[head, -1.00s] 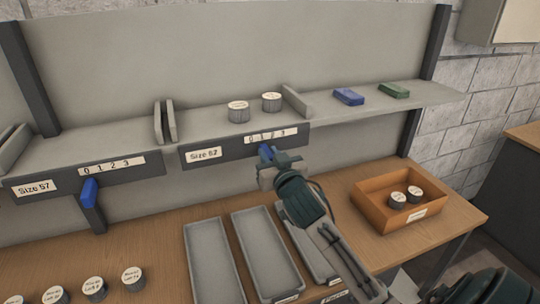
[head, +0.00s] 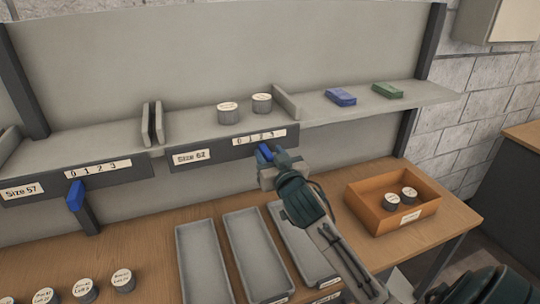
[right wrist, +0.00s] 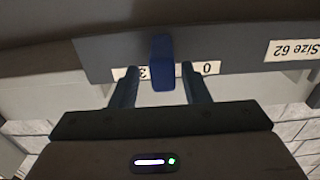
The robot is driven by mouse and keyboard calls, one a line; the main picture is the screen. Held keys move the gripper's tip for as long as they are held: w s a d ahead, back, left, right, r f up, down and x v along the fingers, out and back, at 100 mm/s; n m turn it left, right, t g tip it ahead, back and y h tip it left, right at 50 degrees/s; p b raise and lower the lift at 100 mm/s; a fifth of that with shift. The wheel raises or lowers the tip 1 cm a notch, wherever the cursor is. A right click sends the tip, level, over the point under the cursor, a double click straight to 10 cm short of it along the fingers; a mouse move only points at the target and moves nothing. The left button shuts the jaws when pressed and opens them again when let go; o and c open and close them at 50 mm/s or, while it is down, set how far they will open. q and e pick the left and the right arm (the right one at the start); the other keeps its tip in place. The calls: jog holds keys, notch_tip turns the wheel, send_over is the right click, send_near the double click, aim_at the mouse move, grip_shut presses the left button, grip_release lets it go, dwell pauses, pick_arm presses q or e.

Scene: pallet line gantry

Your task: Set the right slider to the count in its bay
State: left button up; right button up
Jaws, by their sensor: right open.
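The right slider (head: 264,152) is a blue block on the front edge of the Size 62 bay, below the number scale (head: 259,137) reading 0 to 3. It sits near the 2. In the right wrist view the slider (right wrist: 162,62) covers the scale's middle, with the 3 and 0 showing on either side. Two grey cans, one left (head: 228,113) and one right (head: 262,103), stand in this bay. My right gripper (head: 275,159) is open, its fingers (right wrist: 161,88) on either side of the slider with gaps. My left gripper is out of view.
Another blue slider (head: 74,196) hangs on the Size 57 bay at left. A blue block (head: 340,97) and a green block (head: 387,90) lie on the shelf at right. Grey trays (head: 205,232) and an orange bin (head: 367,207) holding two cans stand on the table below.

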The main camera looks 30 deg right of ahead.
jog(key=shift+s+a+f, duration=0.1)
jog(key=shift+s, duration=0.2)
pick_arm(q)
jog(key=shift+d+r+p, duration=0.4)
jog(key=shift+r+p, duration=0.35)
jog(key=shift+p, duration=0.15)
pick_arm(e)
jog(key=v, duration=1)
